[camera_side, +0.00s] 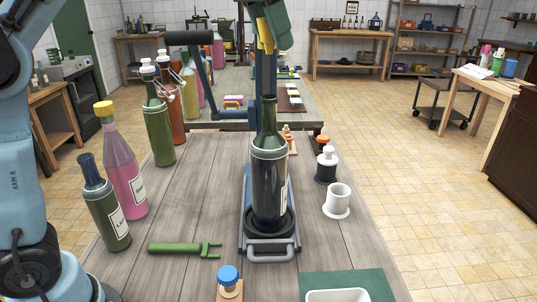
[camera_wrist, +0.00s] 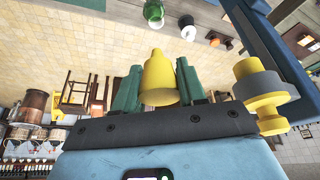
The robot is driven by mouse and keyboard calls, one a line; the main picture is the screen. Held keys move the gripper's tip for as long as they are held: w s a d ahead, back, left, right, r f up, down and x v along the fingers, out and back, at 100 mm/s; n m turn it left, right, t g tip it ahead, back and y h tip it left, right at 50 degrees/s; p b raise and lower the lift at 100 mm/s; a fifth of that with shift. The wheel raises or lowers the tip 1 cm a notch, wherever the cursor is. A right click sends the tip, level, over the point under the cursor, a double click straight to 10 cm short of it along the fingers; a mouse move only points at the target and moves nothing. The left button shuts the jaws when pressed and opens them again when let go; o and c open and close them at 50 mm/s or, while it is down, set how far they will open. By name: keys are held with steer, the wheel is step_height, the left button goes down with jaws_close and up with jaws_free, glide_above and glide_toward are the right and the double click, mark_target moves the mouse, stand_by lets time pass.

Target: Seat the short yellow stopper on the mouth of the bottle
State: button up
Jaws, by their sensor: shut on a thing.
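The bottle (camera_side: 268,165) is dark green glass with a pale label. It stands upright in a black ring on a blue-grey stand, with its mouth clear. My gripper (camera_side: 266,42) has green fingers and is at the top of the side view, above the bottle. It is shut on the yellow stopper (camera_side: 264,34), which hangs well above the mouth, apart from it. In the wrist view the stopper (camera_wrist: 159,80) sits between the green fingers (camera_wrist: 157,90), its narrower end pointing away from the palm.
A blue post (camera_side: 265,75) with a dark lever handle (camera_side: 190,39) rises behind the bottle. A pink bottle with a yellow cap (camera_side: 104,108) and other bottles stand left. A green forked tool (camera_side: 184,249) lies in front. A white cup (camera_side: 337,199) stands right.

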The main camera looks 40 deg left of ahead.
steer(key=shift+f, duration=0.15)
steer(key=shift+f, duration=2.8)
steer(key=shift+f, duration=1.6)
steer(key=o, duration=1.1)
steer(key=v, duration=1.2)
steer(key=shift+s, duration=0.1)
